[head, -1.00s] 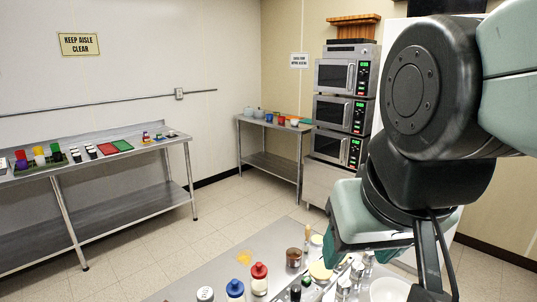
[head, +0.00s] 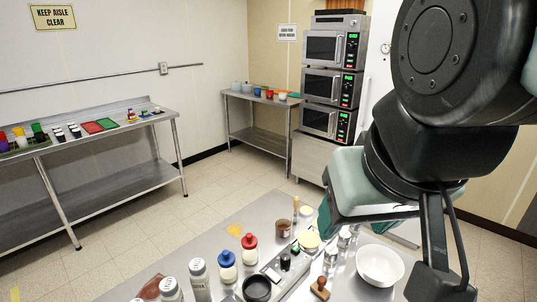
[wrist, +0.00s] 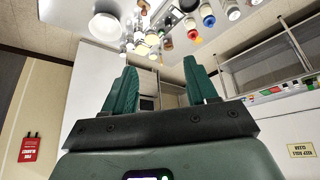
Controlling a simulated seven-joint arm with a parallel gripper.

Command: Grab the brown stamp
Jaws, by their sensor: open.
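The brown stamp (head: 320,288) has a round wooden knob on a small base. It stands on the near steel counter (head: 205,240) at the bottom of the head view, left of and nearer than the white bowl (head: 380,265). In the wrist view, which looks upside down, a small brown shape near the top edge beside the bowl (wrist: 106,27) may be the stamp. My gripper (wrist: 160,66) is open, its two green fingers spread with nothing between them. It points across the room, apart from the counter items. In the head view my arm fills the right side.
Near the stamp are a black bowl (head: 257,289), metal shakers, and a tray of small items. Bottles with blue (head: 227,265) and red (head: 250,248) caps stand farther left. A brown cup (head: 283,228) is behind. Microwaves (head: 330,85) stand at the back wall.

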